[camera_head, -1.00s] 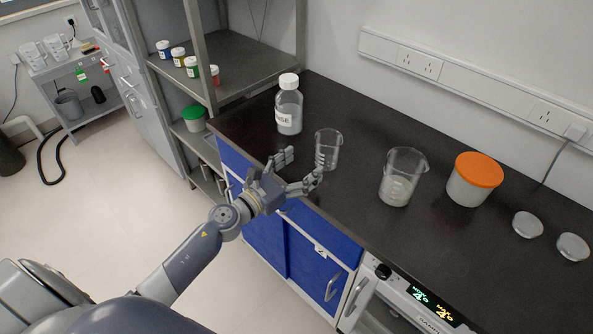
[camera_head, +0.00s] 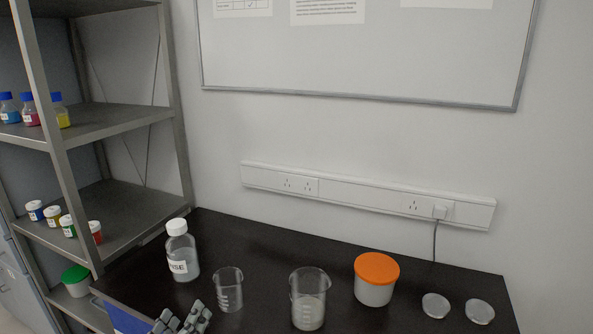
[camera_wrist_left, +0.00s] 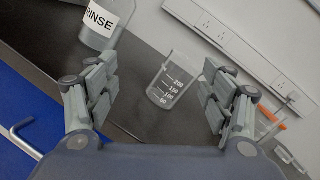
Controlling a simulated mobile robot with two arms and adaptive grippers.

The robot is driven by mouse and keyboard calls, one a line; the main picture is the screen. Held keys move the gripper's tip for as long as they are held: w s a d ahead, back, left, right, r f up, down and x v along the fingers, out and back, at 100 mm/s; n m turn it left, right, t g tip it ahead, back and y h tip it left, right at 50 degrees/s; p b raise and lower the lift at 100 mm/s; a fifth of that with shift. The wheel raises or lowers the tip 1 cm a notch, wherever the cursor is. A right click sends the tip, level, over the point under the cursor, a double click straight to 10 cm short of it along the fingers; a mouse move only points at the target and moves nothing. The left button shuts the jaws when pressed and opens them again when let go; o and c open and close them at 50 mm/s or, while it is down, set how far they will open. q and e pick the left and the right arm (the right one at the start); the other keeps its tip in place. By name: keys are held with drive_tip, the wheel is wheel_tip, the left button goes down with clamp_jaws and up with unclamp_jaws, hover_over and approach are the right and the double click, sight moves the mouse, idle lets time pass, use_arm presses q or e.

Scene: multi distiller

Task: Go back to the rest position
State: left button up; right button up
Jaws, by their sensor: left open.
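My left gripper (camera_head: 183,318) shows only by its fingertips at the bottom edge of the head view, in front and to the left of the empty beaker (camera_head: 229,289). In the left wrist view the gripper (camera_wrist_left: 158,92) is open, its two fingers wide apart with nothing held. The empty beaker (camera_wrist_left: 168,80) shows beyond the fingers in that view, between them in the picture and apart from them. The white-capped RINSE bottle (camera_head: 182,252) stands left of the beaker. It also shows in the wrist view (camera_wrist_left: 103,22). My right gripper is not in view.
On the black bench (camera_head: 262,245) stand a beaker with pale contents (camera_head: 308,304), an orange-lidded tub (camera_head: 375,280) and two glass dishes (camera_head: 436,305). A metal shelf (camera_head: 122,212) with small bottles stands at the left. A socket rail (camera_head: 360,194) runs along the wall.

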use_arm(q)
drive_tip(key=s+a+f+n+g+y, duration=0.25)
drive_tip(key=s+n, duration=0.25)
drive_tip(key=n, duration=0.5)
drive_tip(key=s+a+f+n+g+y, duration=0.1)
drive_tip(key=s+f+n+g+y, duration=0.35)
drive_tip(key=n, duration=0.45)
drive_tip(key=s+d+f+n+g+h, duration=0.2)
drive_tip(key=s+d+n+g, duration=0.1)
drive_tip(key=s, duration=0.4)
drive_tip(key=s+d+f+n+g+h, duration=0.1)
drive_tip(key=s+d+f+n+g, duration=0.1)
drive_tip(key=s+d+f+n, duration=0.3)
drive_tip(key=s+d+n+g+h, duration=0.2)
drive_tip(key=s+g, duration=0.1)
drive_tip(key=s, duration=0.5)
wheel_tip(320, 180, down, 24)
drive_tip(key=g, duration=0.1)
drive_tip(key=s+a+f+g, duration=0.1)
drive_tip(key=s+a+f, duration=0.2)
drive_tip(key=s+f, duration=1.5)
drive_tip(key=shift+s+f, duration=0.15)
drive_tip(key=shift+a, duration=0.1)
